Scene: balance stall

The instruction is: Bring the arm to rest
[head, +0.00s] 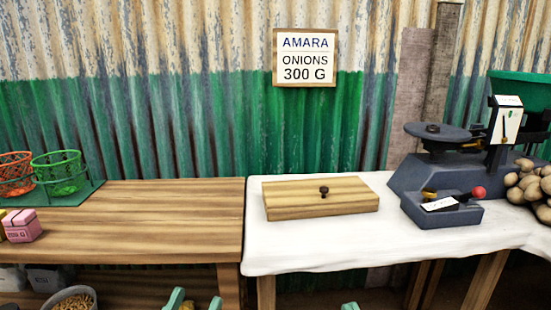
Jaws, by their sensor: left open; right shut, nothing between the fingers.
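My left gripper (195,302) shows only as two pale green fingertips at the bottom edge, spread apart with nothing between them. My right gripper (350,306) shows only as a small pale green tip at the bottom edge, right of the left one. It is shut and empty. Both are in front of the tables, apart from anything on them. The rest of both arms is out of view. The dark grey balance (415,177) stands on the white-covered table at the right. A small dark weight sits on its round plate (437,137).
A wooden box with a dark knob (320,201) sits on the white cloth (330,245). A grey block with a red knob (440,213) stands before the balance. Potatoes (530,185) lie far right. Baskets (60,172) and a pink block (22,228) are left. The wooden tabletop's middle is clear.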

